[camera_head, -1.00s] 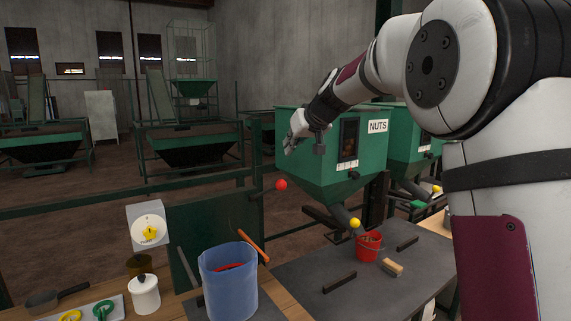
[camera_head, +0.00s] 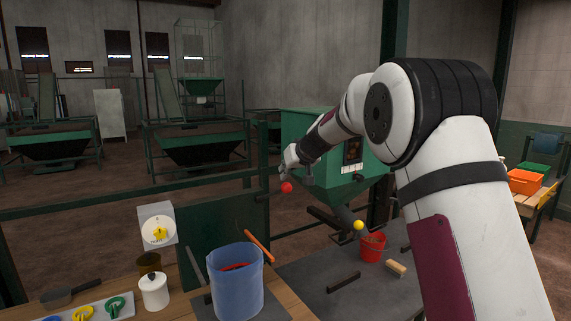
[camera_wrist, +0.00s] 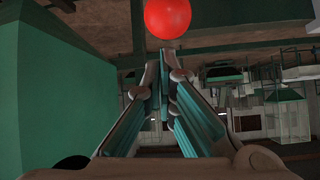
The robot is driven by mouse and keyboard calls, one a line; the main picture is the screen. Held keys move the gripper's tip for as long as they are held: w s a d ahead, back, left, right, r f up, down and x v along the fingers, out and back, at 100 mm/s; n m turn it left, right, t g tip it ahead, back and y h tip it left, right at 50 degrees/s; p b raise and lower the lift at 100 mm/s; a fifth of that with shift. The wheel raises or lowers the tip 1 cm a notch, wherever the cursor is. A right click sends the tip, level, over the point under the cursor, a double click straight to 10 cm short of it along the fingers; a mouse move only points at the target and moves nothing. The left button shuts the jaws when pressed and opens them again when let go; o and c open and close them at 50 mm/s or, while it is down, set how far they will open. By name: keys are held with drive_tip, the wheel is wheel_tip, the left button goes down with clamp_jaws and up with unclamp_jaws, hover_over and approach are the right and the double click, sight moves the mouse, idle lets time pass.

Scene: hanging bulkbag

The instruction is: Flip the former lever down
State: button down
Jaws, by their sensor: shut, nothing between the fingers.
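A lever with a red ball knob (camera_head: 286,187) sticks out at the green post, left of the green hopper. The knob shows large and close in the wrist view (camera_wrist: 167,18), just beyond my fingertips. My gripper (camera_head: 289,166) is just above the knob in the head view. Its fingers are together and empty in the wrist view (camera_wrist: 165,62). I cannot tell whether they touch the knob. A yellow ball knob (camera_head: 359,225) is at the hopper's outlet, and an orange handle (camera_head: 259,246) slants behind the blue container (camera_head: 236,290). No label marks which is the former lever.
The green hopper (camera_head: 310,125) stands right beside my gripper and fills the left of the wrist view (camera_wrist: 50,100). Below are a red bucket (camera_head: 372,249), a brush (camera_head: 396,268) and a white pot (camera_head: 154,292). A green rail (camera_head: 120,203) crosses to the left.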

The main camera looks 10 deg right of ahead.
drive_tip(key=shift+s+f, duration=0.2)
drive_tip(key=shift+s, duration=0.2)
